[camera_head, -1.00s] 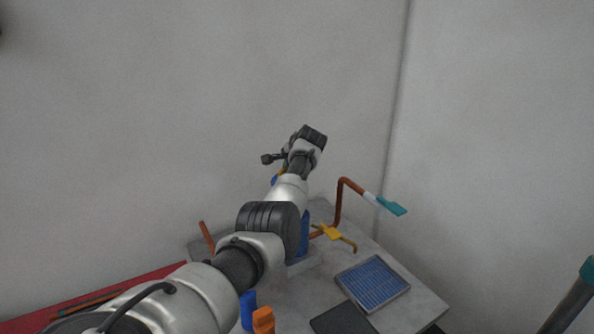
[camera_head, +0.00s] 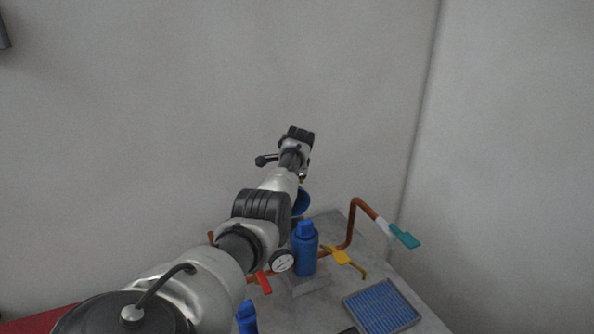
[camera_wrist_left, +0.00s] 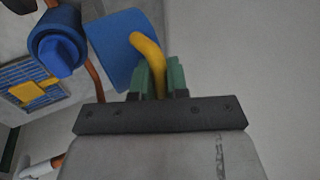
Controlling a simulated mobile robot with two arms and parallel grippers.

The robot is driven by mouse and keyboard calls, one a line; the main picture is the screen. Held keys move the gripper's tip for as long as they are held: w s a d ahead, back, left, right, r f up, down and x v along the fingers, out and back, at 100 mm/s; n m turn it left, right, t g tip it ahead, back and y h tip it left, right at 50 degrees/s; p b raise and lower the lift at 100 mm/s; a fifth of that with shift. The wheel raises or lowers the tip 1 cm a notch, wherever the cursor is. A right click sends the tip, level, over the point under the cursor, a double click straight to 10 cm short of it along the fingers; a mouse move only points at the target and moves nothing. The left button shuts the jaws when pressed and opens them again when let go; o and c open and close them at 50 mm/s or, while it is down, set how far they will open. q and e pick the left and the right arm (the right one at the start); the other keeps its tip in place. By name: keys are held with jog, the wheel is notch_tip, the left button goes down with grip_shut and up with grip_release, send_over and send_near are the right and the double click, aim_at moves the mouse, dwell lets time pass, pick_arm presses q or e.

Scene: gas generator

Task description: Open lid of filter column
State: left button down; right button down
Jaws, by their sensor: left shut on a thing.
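My left gripper (camera_wrist_left: 160,78) has green fingertips shut on a curved yellow handle (camera_wrist_left: 148,48). The handle is fixed to a blue lid (camera_wrist_left: 112,55) in the left wrist view. In the head view, part of the blue lid (camera_head: 301,203) shows beside my arm, above and behind a blue bottle-shaped cylinder (camera_head: 305,255). That cylinder with its blue knob (camera_wrist_left: 62,55) also shows left of the lid in the wrist view. My left arm hides the fingertips and much of what lies below the lid in the head view. My right gripper is out of view.
A copper pipe (camera_head: 352,225) with a teal-handled valve (camera_head: 404,236) stands right of the cylinder. A yellow valve handle (camera_head: 343,256) and a red one (camera_head: 263,282) are low around it. A blue filter panel (camera_head: 381,306) lies at the front right.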

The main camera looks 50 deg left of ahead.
pick_arm(q)
jog(key=shift+a, duration=0.1)
jog(key=shift+w, duration=0.1)
dwell(0.3)
jog(key=c, duration=1.1)
grip_release()
jog(key=shift+c, duration=0.2)
jog(key=shift+d+r, duration=0.2)
jog(key=shift+r, duration=0.1)
jog(key=b+v, duration=0.1)
jog(key=v, duration=0.9)
jog(key=shift+r+b, duration=0.15)
jog(key=shift+b, duration=0.25)
jog(key=shift+a, duration=0.1)
